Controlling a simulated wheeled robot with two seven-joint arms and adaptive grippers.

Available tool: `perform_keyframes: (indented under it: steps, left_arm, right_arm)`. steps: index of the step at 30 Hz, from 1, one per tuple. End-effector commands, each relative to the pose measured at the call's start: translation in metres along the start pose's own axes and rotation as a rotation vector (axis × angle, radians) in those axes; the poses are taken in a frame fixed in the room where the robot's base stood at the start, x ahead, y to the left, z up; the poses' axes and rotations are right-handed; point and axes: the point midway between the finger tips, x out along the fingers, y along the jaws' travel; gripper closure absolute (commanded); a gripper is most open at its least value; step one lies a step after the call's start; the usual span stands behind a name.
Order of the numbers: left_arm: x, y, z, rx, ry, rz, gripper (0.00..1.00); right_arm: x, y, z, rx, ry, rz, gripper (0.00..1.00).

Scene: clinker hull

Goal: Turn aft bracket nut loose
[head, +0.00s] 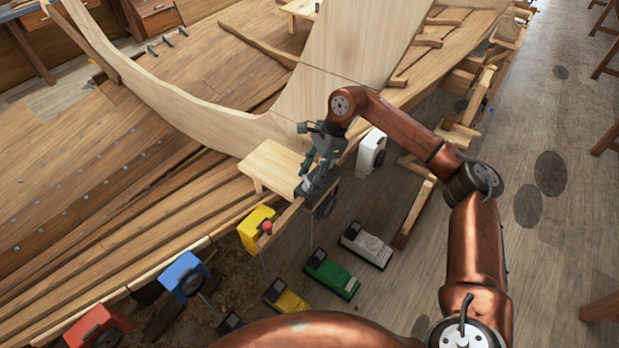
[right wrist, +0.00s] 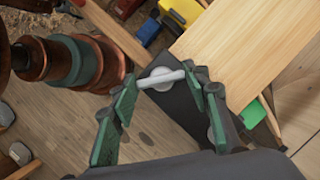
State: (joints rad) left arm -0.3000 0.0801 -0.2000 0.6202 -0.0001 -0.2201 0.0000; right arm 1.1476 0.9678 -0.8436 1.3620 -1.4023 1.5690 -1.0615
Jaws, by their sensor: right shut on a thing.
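The aft bracket (head: 325,190) is a dark grey piece at the hull's edge, beside a pale wooden board. In the right wrist view the dark bracket (right wrist: 182,108) carries the nut (right wrist: 160,78), a light grey round piece with a bar across it. My right gripper (head: 309,172) reaches down to the bracket in the head view. In the wrist view the green-padded fingers of this gripper (right wrist: 160,82) stand at both ends of the nut's bar, shut on it. In the head view the gripper largely hides the nut. My left gripper is not in view.
The pale board (head: 272,164) lies close to the gripper's left. Yellow (head: 256,230), blue (head: 183,274), red (head: 97,326) and white (head: 371,149) boxes line the hull edge. Green (head: 331,273), yellow (head: 286,297) and white (head: 366,244) boxes lie on the floor.

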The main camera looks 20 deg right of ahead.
Motion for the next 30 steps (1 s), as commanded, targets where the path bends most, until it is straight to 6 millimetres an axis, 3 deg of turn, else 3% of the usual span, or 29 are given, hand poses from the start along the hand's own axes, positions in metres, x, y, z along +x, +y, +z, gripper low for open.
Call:
perform_keyframes:
  steps: [5, 6, 13, 23, 30]
  left_arm:
    - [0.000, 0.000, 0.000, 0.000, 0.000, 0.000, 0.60]
    - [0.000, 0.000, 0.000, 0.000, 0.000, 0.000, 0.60]
    - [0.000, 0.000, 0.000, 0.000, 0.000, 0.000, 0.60]
    - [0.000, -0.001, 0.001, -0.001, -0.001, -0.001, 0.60]
    - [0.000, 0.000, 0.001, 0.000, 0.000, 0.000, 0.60]
  right_arm:
    - [-0.001, -0.001, 0.000, 0.002, 0.000, -0.004, 0.81]
    - [-0.001, -0.001, 0.000, 0.002, 0.000, -0.004, 0.56]
    - [-0.001, -0.001, 0.000, 0.002, 0.000, -0.003, 0.40]
    - [-0.003, -0.001, 0.000, 0.001, 0.000, -0.002, 0.39]
    - [-0.039, -0.001, 0.000, 0.001, 0.001, -0.005, 0.39]
